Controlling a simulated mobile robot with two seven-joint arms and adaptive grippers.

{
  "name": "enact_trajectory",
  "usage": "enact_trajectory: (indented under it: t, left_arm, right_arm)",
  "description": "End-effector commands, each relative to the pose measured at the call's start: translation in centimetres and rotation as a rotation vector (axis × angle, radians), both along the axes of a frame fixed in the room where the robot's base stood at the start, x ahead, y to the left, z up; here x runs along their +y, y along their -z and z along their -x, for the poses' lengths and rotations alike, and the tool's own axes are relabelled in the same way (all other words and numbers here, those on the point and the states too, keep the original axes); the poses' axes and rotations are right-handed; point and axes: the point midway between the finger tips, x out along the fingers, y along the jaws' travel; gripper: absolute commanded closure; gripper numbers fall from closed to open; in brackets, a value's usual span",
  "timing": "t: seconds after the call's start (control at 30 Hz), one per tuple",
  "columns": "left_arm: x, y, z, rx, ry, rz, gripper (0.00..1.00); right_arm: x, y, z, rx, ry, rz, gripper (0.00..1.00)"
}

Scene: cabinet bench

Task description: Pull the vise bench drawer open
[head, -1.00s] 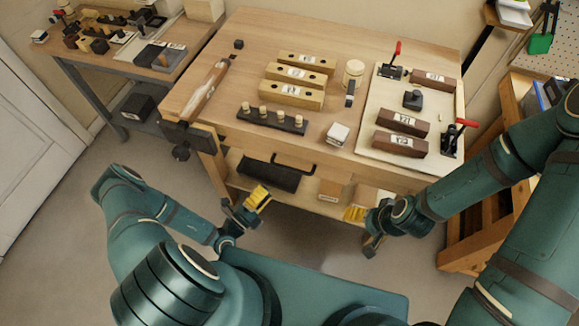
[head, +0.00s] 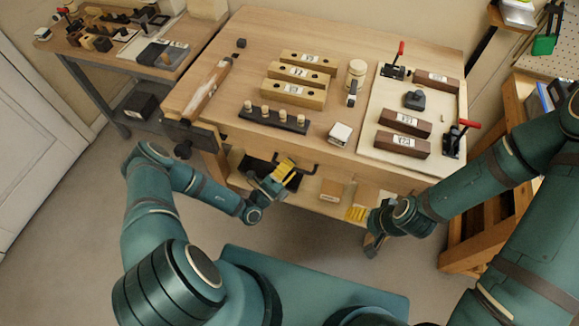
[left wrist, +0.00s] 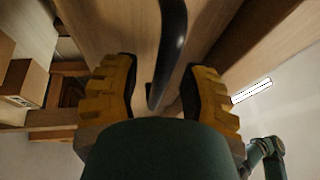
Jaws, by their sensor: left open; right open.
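The vise bench (head: 330,60) has a drawer in its front with a dark bar handle (head: 308,167). My left gripper (head: 286,166) is at the drawer front, by the handle. In the left wrist view the handle (left wrist: 170,50) runs between the two open yellow fingers (left wrist: 160,85), with gaps visible on both sides. The left part of the handle is hidden by the gripper in the head view. The drawer looks shut. My right gripper (head: 358,212) is open and empty, low in front of the bench's right part.
A vise (head: 190,135) sticks out at the bench's left corner. Wooden blocks (head: 295,92), a peg rack (head: 272,118) and a pale board (head: 375,150) with clamps are on the top. Boxes (head: 331,190) sit on the lower shelf. The floor in front is free.

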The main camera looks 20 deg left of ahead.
Motion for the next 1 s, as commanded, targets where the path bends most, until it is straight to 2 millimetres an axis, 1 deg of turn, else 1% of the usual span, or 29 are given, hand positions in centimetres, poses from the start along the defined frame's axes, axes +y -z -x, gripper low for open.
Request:
enact_trajectory:
  t: [0.03, 0.07, 0.1, 0.17, 0.2, 0.53, 0.67, 0.77, 0.87, 1.0]
  left_arm:
    - [0.0, 0.0, 0.0, 0.000, 0.000, 0.000, 0.57]
    - [0.0, 0.0, 0.0, 0.000, 0.000, 0.000, 0.61]
    - [0.0, 0.0, 0.0, 0.000, 0.000, 0.000, 0.75]
    - [0.0, 0.0, 0.0, 0.000, 0.000, 0.000, 0.96]
    - [0.0, 0.0, 0.0, 0.000, 0.000, 0.000, 1.00]
    - [0.0, 0.0, 0.1, -0.001, 0.000, 0.000, 1.00]
    - [0.0, -0.1, 0.9, -0.001, 0.000, 0.000, 1.00]
    - [0.0, -0.1, 2.1, 0.001, 0.001, 0.003, 1.00]
    - [0.1, -0.1, 4.0, 0.003, 0.000, 0.003, 1.00]
    - [0.2, -0.1, 7.4, 0.003, 0.000, 0.005, 1.00]
  right_arm:
    - [0.0, 0.0, 0.0, 0.000, 0.000, 0.000, 0.24]
    - [0.0, 0.0, 0.0, 0.000, 0.000, 0.000, 0.24]
    - [0.0, 0.0, 0.0, 0.000, 0.000, 0.000, 0.24]
    - [0.0, 0.0, 0.0, 0.000, 0.000, 0.000, 0.24]
    - [0.0, 0.0, 0.0, 0.000, 0.000, 0.000, 0.24]
    - [0.0, 0.0, 0.0, 0.000, 0.000, 0.000, 0.24]
    - [0.0, -0.2, 0.0, -0.001, 0.000, 0.000, 0.24]
    - [0.0, -0.4, -0.1, -0.002, 0.002, 0.000, 0.24]
    - [0.0, -0.7, -0.2, -0.004, 0.004, 0.001, 0.24]
    - [-0.1, -1.1, -0.3, -0.007, 0.006, 0.002, 0.24]
